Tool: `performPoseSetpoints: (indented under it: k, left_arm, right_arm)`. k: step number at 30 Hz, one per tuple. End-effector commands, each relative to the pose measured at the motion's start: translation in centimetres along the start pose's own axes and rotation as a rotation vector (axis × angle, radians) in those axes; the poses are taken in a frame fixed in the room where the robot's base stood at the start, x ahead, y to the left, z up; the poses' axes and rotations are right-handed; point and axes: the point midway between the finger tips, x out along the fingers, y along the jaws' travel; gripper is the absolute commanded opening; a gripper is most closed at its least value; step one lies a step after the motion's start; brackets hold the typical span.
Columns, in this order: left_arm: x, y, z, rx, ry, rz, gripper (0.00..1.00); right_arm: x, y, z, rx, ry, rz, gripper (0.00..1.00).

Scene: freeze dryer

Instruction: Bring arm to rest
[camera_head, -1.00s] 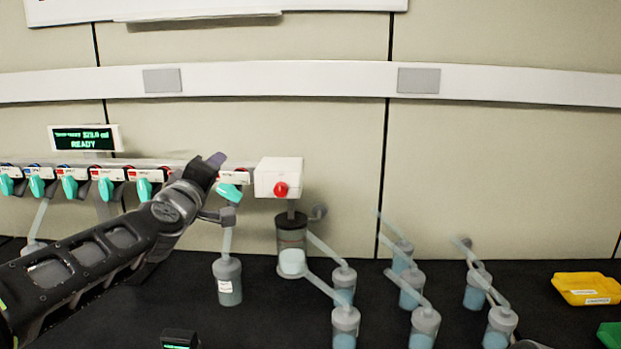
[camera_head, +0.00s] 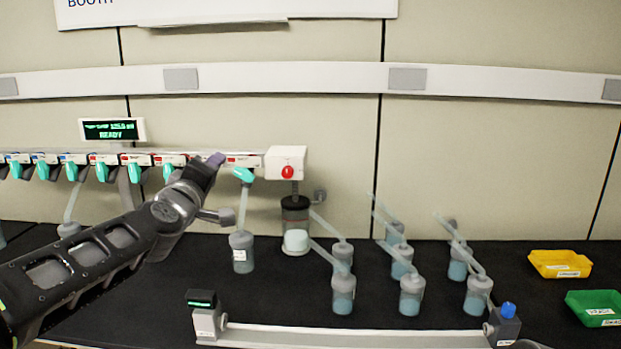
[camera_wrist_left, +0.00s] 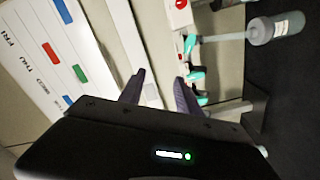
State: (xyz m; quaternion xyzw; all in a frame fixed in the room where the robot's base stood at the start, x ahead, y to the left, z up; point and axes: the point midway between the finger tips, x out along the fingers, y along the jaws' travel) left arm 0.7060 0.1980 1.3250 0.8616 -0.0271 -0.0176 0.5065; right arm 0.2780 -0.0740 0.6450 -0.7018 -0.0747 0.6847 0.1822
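My left arm comes in from the left in the head view. Its gripper (camera_head: 208,169) is raised in front of the manifold rail, near the teal valve knobs (camera_head: 243,175). In the left wrist view the two fingers of the left gripper (camera_wrist_left: 161,88) stand apart with nothing between them. In the head view the gripper overlaps part of the rail, and I cannot tell how close it is. My right gripper is not in view.
A flask (camera_head: 242,252) hangs below the rail. Several flasks with blue contents stand on the black bench, right of centre. A yellow tray (camera_head: 538,258) and a green tray (camera_head: 575,303) lie at the right. A pale bar (camera_head: 350,338) crosses the front.

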Motion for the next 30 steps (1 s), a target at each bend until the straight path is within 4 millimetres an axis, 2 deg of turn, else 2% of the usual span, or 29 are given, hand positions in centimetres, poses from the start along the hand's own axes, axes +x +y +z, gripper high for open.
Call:
performPoseSetpoints:
  k: [2,11,17,20,23,26,27,30]
  left_arm:
    - [0.0,0.0,-0.1,0.026,0.005,0.002,0.40]
    - [-0.1,-3.6,4.5,0.158,-0.064,-0.037,0.40]
    - [0.1,-8.2,9.2,0.239,-0.142,-0.089,0.40]
    - [-0.1,-11.3,12.0,0.285,-0.194,-0.121,0.40]
    - [-0.7,-15.4,15.6,0.338,-0.263,-0.163,0.40]
    - [-2.0,-20.9,20.1,0.396,-0.355,-0.216,0.40]
    - [-2.9,-23.5,22.2,0.422,-0.402,-0.241,0.40]
    - [-5.7,-29.7,27.0,0.478,-0.520,-0.297,0.40]
  right_arm:
    - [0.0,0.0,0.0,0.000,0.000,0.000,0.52]
    - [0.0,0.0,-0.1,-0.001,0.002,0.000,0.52]
    - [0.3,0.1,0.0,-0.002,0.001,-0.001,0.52]
    - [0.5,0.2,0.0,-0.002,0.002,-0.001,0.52]
    - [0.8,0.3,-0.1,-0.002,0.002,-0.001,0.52]
    - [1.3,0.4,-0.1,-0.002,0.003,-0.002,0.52]
    - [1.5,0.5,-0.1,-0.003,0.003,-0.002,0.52]
    - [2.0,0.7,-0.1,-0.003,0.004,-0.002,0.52]
